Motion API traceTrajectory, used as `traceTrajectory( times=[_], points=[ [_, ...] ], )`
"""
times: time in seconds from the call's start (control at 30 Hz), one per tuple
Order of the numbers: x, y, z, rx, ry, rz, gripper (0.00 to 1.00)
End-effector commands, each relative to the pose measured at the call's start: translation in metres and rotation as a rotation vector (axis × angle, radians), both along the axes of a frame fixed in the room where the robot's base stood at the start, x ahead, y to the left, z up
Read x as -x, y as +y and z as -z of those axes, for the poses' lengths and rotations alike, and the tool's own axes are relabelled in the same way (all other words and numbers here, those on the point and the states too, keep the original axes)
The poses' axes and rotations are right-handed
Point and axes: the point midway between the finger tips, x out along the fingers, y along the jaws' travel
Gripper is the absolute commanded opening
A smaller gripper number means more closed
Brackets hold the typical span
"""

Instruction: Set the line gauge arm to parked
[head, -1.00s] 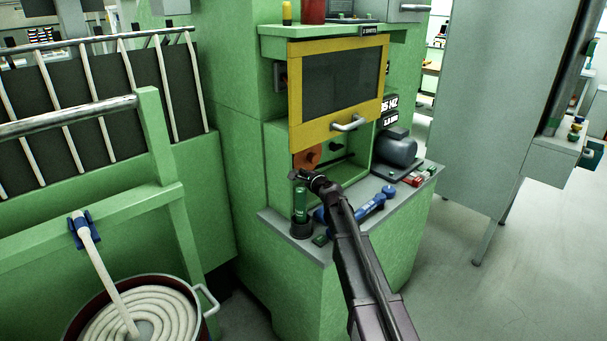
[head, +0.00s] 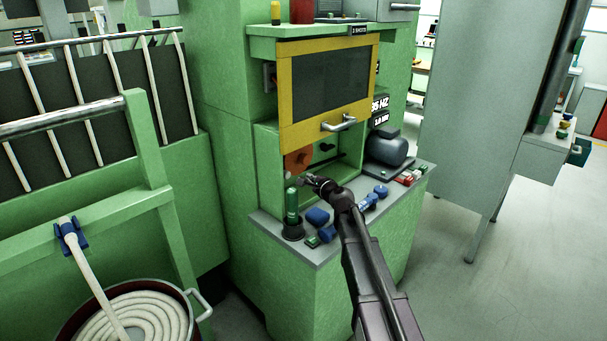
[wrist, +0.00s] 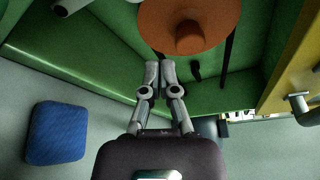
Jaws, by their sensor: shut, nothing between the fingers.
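My gripper (head: 308,181) is shut and empty at the mouth of a green recess under a yellow-framed panel. In the wrist view its fingertips (wrist: 160,72) point into the recess, just below an orange disc (wrist: 190,22) with a raised hub. The disc (head: 297,160) also shows in the head view at the recess's left. A small dark lever-like piece (wrist: 196,71) and dark bars sit beside the disc; a dark knob (head: 326,147) shows in the head view. I cannot tell which part is the line gauge arm. Contact with the disc is not clear.
The yellow-framed panel (head: 284,100) with its handle (head: 339,123) overhangs the recess. A green bottle (head: 291,206), a blue block (head: 317,216) and a grey motor (head: 388,147) stand on the ledge. A hose bucket (head: 190,325) is at lower left.

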Motion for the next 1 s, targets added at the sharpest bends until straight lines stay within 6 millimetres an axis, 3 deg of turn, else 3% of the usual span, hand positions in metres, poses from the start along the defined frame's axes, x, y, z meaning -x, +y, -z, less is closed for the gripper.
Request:
traceTrajectory(
  times=[0.1, 0.3, 0.83, 1.0],
  points=[
    [0.020, -0.009, -0.001, 0.000, 0.000, 0.000, 0.00],
    [0.035, -0.016, -0.001, -0.001, 0.000, -0.001, 0.00],
    [0.039, -0.017, -0.001, 0.002, 0.000, -0.003, 0.00],
    [0.051, -0.014, 0.000, 0.068, 0.000, -0.042, 0.00]
  ],
)
